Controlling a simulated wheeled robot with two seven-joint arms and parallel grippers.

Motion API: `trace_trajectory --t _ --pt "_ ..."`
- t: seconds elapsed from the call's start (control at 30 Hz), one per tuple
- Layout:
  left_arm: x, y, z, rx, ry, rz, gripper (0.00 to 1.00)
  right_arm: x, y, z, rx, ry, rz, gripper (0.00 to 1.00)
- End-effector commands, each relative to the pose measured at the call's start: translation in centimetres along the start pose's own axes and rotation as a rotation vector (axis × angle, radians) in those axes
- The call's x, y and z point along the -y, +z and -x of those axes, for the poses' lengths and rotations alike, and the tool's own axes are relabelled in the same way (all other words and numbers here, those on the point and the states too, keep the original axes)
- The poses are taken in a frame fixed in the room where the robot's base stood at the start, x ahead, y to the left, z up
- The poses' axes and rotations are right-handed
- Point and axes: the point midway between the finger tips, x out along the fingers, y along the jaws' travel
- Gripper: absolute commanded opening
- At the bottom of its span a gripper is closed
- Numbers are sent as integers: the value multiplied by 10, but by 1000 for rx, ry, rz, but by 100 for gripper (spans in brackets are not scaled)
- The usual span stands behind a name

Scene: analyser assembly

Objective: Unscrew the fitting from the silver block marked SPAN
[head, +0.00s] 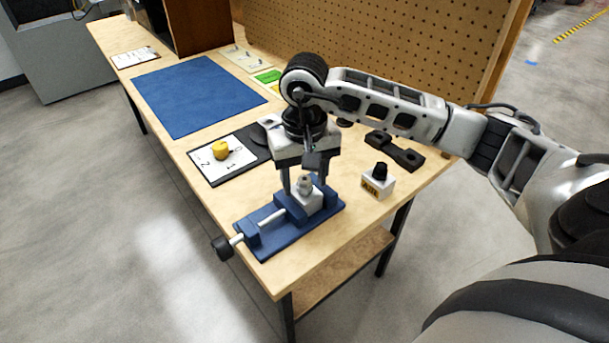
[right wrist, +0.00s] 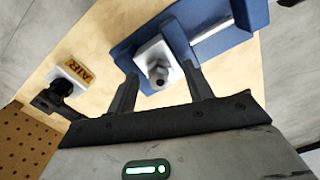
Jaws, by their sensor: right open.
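A silver-white block (head: 311,203) is clamped in a blue vise (head: 270,243) near the table's front corner. A grey fitting (head: 305,184) stands upright on top of it. In the right wrist view the fitting (right wrist: 158,82) and block (right wrist: 150,50) lie between my fingers. No SPAN marking is readable on the faces I see. My right gripper (head: 304,188) points down over the block, open, one finger on each side of the fitting. It also shows in the right wrist view (right wrist: 159,72); I cannot tell whether a finger touches anything. My left gripper is not in view.
A white block marked AIR (head: 374,187) with a black fitting stands right of the vise. A black holder (head: 394,152) lies behind it. A numbered white card (head: 215,171) carries a yellow part (head: 221,150). A blue mat (head: 192,96) lies further back, clear. A pegboard (head: 390,50) edges the table.

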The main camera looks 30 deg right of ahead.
Motion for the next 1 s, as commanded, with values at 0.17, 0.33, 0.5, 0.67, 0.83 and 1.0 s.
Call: trace_trajectory --t 0.17,0.33,0.5,0.67,0.83,1.0 --pt "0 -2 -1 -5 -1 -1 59 0 0 0 1 0 0 40" --pt "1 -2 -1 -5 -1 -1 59 0 0 0 1 0 0 3" --pt "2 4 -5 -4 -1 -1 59 0 0 -2 0 0 43 2" --pt "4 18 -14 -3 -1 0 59 0 0 -4 -2 1 215 2" --pt "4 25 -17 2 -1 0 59 0 0 -1 1 1 340 2" --pt "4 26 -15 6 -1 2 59 0 0 1 2 0 354 2"
